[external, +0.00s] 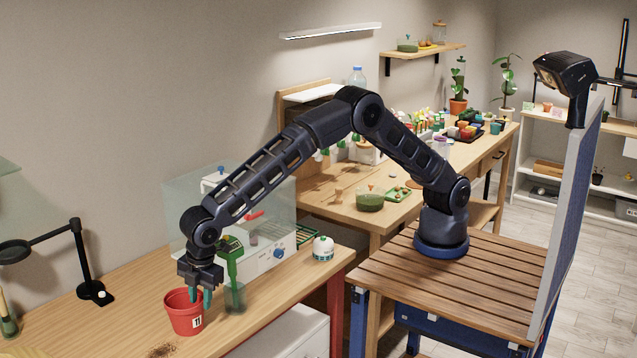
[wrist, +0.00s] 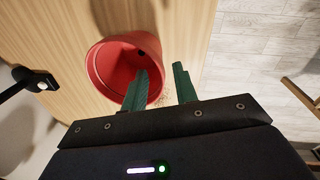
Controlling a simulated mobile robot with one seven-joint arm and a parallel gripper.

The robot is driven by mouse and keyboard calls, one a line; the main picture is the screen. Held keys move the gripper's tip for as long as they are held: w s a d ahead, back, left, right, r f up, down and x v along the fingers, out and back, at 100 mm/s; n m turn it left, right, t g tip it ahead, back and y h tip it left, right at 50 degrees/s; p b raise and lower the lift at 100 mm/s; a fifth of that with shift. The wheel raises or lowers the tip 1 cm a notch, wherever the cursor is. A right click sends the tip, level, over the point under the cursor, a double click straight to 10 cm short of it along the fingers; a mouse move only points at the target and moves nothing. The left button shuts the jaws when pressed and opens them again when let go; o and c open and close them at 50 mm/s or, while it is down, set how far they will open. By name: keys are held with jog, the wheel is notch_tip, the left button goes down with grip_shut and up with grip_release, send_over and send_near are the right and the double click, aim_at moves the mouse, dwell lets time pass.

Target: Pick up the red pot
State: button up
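The red pot (external: 184,319) stands upright on the wooden table in the external view, with a small dark-marked white label on its side. In the wrist view the pot (wrist: 103,68) shows from above, with its round mouth and empty-looking inside. My gripper (external: 202,297) points down at the pot's right rim. In the wrist view the green fingers of my gripper (wrist: 161,68) are apart. The left finger overlaps the pot's mouth and the right one lies outside the rim. The pot's wall lies between them; I cannot tell whether they touch it.
A green-handled tool in a clear container (external: 234,275) stands close right of my gripper. A white device with a blue knob (external: 265,255) is behind. A white round jar (external: 323,248) stands further right. Brown crumbs (external: 161,351) lie near the front edge. A black lamp (external: 85,270) stands left.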

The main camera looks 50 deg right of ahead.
aim_at(200, 331)
jog(key=shift+w+a+f, duration=0.1)
jog(key=shift+w+f, duration=0.05)
jog(key=shift+f, duration=0.95)
jog(key=shift+w+a+f, duration=0.1)
jog(key=shift+f, duration=0.95)
jog(key=shift+w+a+f, duration=0.1)
jog(key=shift+w+f, duration=0.05)
jog(key=shift+f, duration=0.95)
grip_shut()
